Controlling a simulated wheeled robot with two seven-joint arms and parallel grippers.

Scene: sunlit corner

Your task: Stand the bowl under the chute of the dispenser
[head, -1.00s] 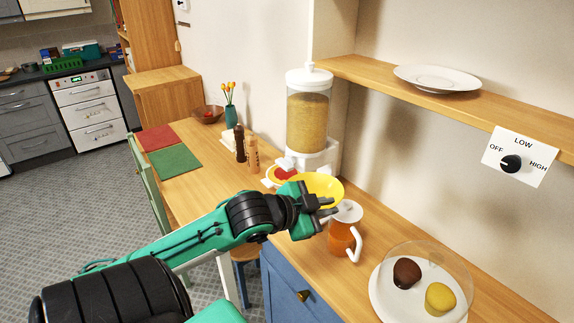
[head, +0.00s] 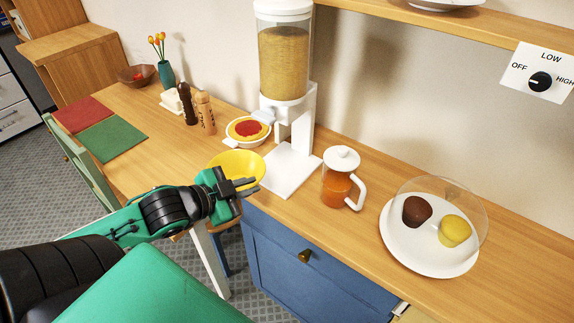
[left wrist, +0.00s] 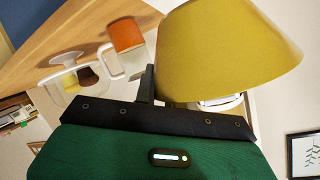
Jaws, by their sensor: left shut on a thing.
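The yellow bowl (head: 236,165) is in my left gripper (head: 248,188), which is shut on its near right rim. The bowl is at the front edge of the counter, to the left of the dispenser's base. In the left wrist view the bowl (left wrist: 225,50) fills the upper right, past my gripper (left wrist: 150,85). The dispenser (head: 285,60) is a clear cylinder of grain on a white stand, with a flat white base (head: 290,172). My right gripper is not in view.
An orange jug (head: 340,180) with a white lid stands right of the base. A plate with two cakes under a clear dome (head: 425,240) is further right. Pepper and salt mills (head: 205,113) stand left of the dispenser. A blue cabinet (head: 290,260) is below the counter.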

